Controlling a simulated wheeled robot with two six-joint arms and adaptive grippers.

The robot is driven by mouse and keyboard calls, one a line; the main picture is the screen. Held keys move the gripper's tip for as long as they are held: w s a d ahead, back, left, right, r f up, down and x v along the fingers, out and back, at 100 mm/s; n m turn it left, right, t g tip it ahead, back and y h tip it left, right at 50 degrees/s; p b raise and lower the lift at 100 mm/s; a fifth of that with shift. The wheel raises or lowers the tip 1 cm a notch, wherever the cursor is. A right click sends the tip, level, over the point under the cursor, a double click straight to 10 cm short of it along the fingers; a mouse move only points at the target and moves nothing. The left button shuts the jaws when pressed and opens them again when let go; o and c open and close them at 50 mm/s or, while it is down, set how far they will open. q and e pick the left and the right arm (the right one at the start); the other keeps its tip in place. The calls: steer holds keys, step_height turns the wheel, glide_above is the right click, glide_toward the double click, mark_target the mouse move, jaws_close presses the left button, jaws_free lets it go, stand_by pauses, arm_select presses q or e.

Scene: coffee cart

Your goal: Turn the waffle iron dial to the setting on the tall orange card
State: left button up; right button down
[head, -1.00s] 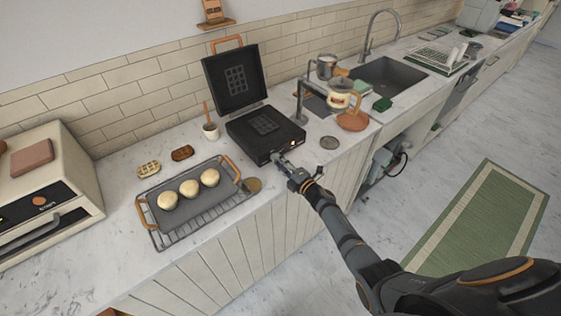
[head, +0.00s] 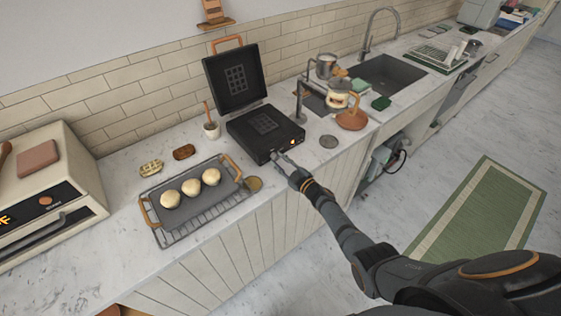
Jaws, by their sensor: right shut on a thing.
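The black waffle iron (head: 254,140) stands on the counter with its lid (head: 238,79) open and leaning back. A small orange light (head: 292,143) shows on its front face. My right gripper (head: 277,157) is at the front face, left of the light, shut on the dial. The fingers hide the dial, so its setting cannot be read. An orange-brown card-like piece (head: 214,11) stands on a small wall ledge at the top edge; its marks are too small to read. My left gripper is not in view.
A tray (head: 222,198) with several pale dough balls sits on a wire rack left of the gripper. An oven (head: 45,190) stands far left.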

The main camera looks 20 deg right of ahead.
steer(key=shift+m, duration=0.6)
steer(key=shift+f, duration=0.1)
steer(key=c, duration=1.1)
jaws_free()
steer(key=shift+s+d, duration=0.1)
steer(key=shift+s, duration=0.15)
steer(key=v, duration=1.1)
steer(key=shift+s+d, duration=0.1)
steer(key=shift+s, duration=0.15)
